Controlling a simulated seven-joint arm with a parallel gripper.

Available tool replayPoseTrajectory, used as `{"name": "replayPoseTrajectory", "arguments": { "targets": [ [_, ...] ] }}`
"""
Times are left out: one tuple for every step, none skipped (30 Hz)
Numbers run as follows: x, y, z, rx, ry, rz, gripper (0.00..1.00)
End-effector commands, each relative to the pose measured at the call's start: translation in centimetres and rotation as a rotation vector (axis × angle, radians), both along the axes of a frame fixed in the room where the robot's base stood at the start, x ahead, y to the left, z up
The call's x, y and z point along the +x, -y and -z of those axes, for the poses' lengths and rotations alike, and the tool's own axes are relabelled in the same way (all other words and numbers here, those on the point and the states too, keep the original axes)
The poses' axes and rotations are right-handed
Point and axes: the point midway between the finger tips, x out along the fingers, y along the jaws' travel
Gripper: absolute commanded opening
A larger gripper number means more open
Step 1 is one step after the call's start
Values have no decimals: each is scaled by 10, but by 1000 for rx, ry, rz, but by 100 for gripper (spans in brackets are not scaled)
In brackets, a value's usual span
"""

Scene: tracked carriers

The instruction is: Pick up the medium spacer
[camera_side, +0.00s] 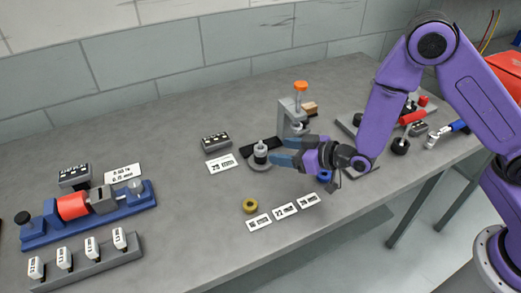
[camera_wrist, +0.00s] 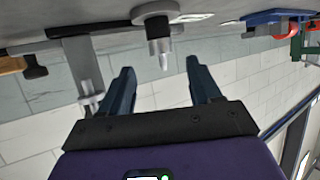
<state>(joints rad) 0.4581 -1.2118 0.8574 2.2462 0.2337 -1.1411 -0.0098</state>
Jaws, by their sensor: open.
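A yellow ring-shaped spacer (camera_side: 250,205) lies flat on the bench near the left end of a row of three white cards. A blue ring (camera_side: 324,175), partly hidden by my gripper, is near the row's right end. I see no loose ring by the middle card (camera_side: 284,210), and cannot tell which piece is the medium spacer. A round-based post (camera_side: 260,165) stands left of my gripper (camera_side: 284,152), with a dark collar below its pale tip. My gripper is open, its blue fingers pointing left towards the post. In the wrist view, the post (camera_wrist: 159,46) appears upside down beyond the gap between the fingers (camera_wrist: 160,68).
A clamp stand with an orange knob (camera_side: 301,86) rises behind my gripper. A blue fixture with a red cylinder (camera_side: 73,206) and a grey rack of tags (camera_side: 92,262) are at left. Red and dark parts (camera_side: 412,117) lie at right. The bench's left middle is clear.

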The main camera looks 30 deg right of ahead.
Motion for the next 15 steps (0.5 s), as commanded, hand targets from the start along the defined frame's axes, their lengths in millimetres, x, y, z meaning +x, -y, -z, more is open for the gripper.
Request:
{"name": "replayPoseTrajectory", "arguments": {
  "targets": [
    [4, -3, 2, 1, 2, 0, 63],
    [6, -3, 3, 0, 0, 0, 63],
    [8, -4, 4, 0, 0, 0, 63],
    [9, -5, 4, 0, 0, 0, 63],
    [10, -5, 5, 0, 0, 0, 63],
    [11, -6, 5, 0, 0, 0, 63],
    [12, -7, 5, 0, 0, 0, 63],
    [13, -8, 6, 1, 1, 0, 63],
    [15, -9, 6, 1, 2, 0, 63],
    [18, -11, 7, 2, 1, 0, 63],
    [21, -13, 8, 1, 0, 0, 63],
    [25, -15, 9, 2, 1, 0, 63],
    [28, -18, 10, 2, 1, 0, 63],
    [31, -20, 12, 2, 0, -1, 63],
    [36, -23, 13, 1, 2, -1, 63]
  ]
}}
